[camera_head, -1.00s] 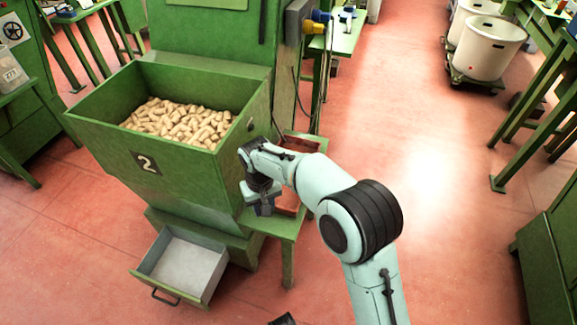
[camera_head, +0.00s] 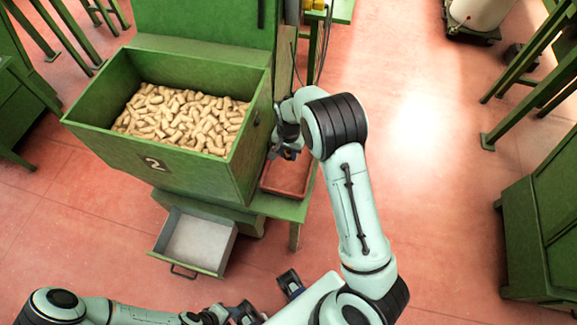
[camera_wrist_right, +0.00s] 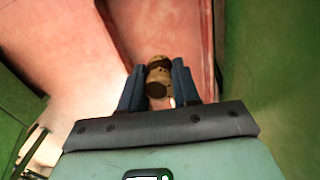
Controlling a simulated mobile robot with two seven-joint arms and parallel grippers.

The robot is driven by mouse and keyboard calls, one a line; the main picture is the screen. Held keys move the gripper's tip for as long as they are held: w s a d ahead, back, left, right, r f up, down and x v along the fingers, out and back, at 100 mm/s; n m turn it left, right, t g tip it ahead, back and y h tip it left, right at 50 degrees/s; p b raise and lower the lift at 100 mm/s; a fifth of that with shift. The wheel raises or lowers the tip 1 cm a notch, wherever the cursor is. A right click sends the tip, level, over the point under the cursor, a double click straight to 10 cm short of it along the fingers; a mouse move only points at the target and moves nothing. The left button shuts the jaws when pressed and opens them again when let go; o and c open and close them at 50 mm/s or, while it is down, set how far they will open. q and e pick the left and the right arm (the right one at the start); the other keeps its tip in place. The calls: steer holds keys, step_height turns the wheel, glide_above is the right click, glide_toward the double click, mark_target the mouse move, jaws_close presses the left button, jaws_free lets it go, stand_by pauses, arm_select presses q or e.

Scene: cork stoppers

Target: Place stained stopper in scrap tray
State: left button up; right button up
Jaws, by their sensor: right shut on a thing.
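My right gripper (camera_head: 287,152) is shut on a cork stopper (camera_wrist_right: 158,78), which sits between the two fingers in the right wrist view (camera_wrist_right: 158,88). The stopper is tan with dark brown patches and a dark end. The gripper is above the red-brown scrap tray (camera_head: 286,180), which lies on a green shelf right of the hopper. Red tray surface (camera_wrist_right: 165,28) shows beyond the stopper in the wrist view. In the head view the stopper is hidden or too small to tell. My left gripper (camera_head: 268,297) is open and empty at the bottom.
A green hopper (camera_head: 205,178) marked 2, full of plain corks (camera_head: 185,120), stands left of the tray. Below it a grey drawer (camera_head: 185,262) is pulled open and looks empty. Red floor (camera_head: 420,220) is clear to the right.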

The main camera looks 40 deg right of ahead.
mark_target(288, 172)
step_height(288, 172, down, 11)
steer(key=shift+w+r+b, duration=0.1)
steer(key=shift+w+b, duration=0.05)
steer(key=shift+b, duration=0.15)
steer(key=o, duration=1)
steer(key=shift+r, duration=0.2)
step_height(288, 172, up, 12)
steer(key=shift+f+p, duration=0.15)
steer(key=shift+p, duration=0.3)
